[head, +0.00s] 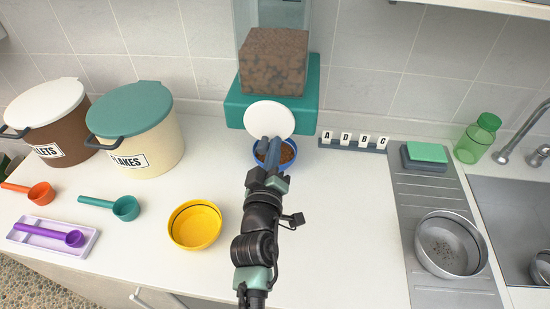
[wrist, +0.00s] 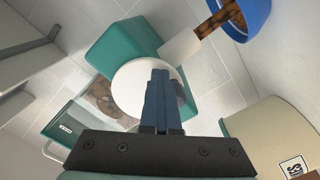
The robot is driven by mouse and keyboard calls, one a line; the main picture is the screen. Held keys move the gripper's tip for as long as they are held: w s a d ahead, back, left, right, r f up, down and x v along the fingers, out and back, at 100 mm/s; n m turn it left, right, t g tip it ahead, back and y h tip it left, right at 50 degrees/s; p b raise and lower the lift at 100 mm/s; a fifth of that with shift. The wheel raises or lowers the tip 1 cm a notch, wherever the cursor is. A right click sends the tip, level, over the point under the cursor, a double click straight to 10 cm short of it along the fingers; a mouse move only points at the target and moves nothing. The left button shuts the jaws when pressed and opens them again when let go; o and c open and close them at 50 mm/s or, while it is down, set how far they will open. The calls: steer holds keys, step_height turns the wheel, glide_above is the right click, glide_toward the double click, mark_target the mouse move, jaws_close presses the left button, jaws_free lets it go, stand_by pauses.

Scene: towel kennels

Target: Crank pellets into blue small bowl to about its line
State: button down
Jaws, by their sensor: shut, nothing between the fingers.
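The blue bowl (head: 257,161) stands on the counter under the teal dispenser (head: 313,100), partly hidden by my gripper. Brown pellets (head: 287,152) show inside it; I cannot make out its line. In the wrist view the blue bowl (wrist: 262,14) is at the top right, with a brown band of pellets (wrist: 213,20) between it and the pale spout (wrist: 180,47). My gripper (head: 270,142) is shut and empty, its fingertips at the white round disc (head: 268,117) on the dispenser's front. In the wrist view the fingers (wrist: 161,78) overlap the disc (wrist: 130,85); contact is unclear.
A yellow bowl (head: 195,226) stands at the front left. Two lidded bins (head: 150,148) (head: 75,120) and several scoops (head: 124,207) are further left. Letter blocks (head: 345,139), a drainboard with a steel bowl (head: 450,243), a green bottle (head: 477,140) and a sink are right.

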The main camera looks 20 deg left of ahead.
steer(key=shift+s+a+f, duration=0.1)
steer(key=shift+a+f, duration=0.1)
steer(key=shift+a, duration=0.15)
steer(key=shift+s+a+b, duration=0.1)
steer(key=shift+a+b, duration=0.1)
steer(key=shift+b, duration=0.3)
steer(key=p+v, duration=0.1)
steer(key=v, duration=0.7)
steer(key=shift+s+d, duration=0.2)
steer(key=shift+d, duration=0.1)
stand_by(0.5)
